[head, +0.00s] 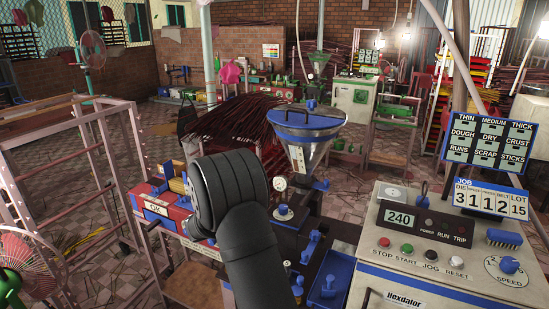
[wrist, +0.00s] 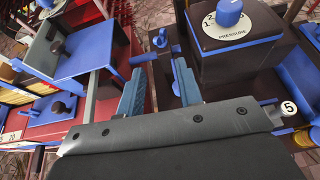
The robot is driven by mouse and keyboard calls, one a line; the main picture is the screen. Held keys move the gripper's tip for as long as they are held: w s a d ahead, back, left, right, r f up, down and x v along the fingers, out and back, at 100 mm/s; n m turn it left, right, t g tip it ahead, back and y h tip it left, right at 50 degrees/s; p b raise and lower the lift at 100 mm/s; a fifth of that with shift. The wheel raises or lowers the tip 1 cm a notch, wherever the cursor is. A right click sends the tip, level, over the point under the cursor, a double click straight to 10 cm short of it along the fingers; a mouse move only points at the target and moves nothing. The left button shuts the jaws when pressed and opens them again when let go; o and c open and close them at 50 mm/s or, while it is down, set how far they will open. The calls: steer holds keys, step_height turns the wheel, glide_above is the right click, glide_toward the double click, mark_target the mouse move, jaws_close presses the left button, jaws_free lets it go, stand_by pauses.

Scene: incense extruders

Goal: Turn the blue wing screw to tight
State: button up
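My gripper (wrist: 157,75) shows in the wrist view with its two blue ribbed fingers apart and nothing clearly held between them. Other blue handles (head: 314,241) stand on the extruder to the right of my arm.
A block with a blue pressure knob (wrist: 229,13) stands right of the fingers. A blue-topped press part (wrist: 87,48) stands left. In the head view, a blue-rimmed hopper (head: 308,122) rises behind my arm, and a control panel (head: 455,245) fills the lower right.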

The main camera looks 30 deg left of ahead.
steer(key=v, duration=0.5)
steer(key=w+d+r+m+g+h, duration=0.2)
steer(key=w+d+m+g, duration=0.25)
steer(key=m, duration=0.55)
steer(key=w+d+r+m+g+h, duration=0.1)
steer(key=w+d+r+m+g, duration=0.3)
steer(key=m, duration=0.7)
steer(key=w+r+m+g+y, duration=0.2)
steer(key=w+r+m+y, duration=0.2)
steer(key=r+m+y, duration=0.3)
steer(key=shift+w+d+r+m+g, duration=0.15)
steer(key=shift+d+r+m+g, duration=0.25)
steer(key=shift+r+m, duration=2.75)
steer(key=shift+f+m, duration=0.85)
steer(key=shift+f, duration=0.05)
